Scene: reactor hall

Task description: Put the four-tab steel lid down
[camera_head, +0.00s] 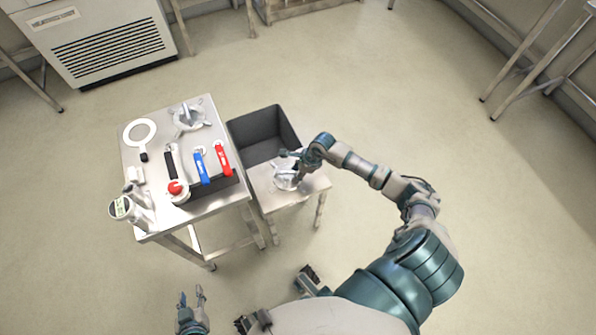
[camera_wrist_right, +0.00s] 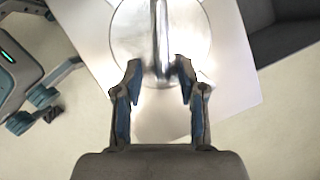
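A round steel lid (camera_head: 286,179) with a raised bar handle lies on the small low side table (camera_head: 315,184). In the right wrist view the lid (camera_wrist_right: 130,28) appears as a shiny disc; its tabs cannot be made out. My right gripper (camera_head: 297,168) is right above the lid. In the wrist view its fingers (camera_wrist_right: 160,72) stand apart on either side of the handle's near end, with a gap to each side. My left gripper (camera_head: 192,296) is low at the bottom of the head view, away from the tables, with its fingers apart and empty.
A dark grey bin (camera_head: 262,134) stands behind the side table. Floor to the right is clear.

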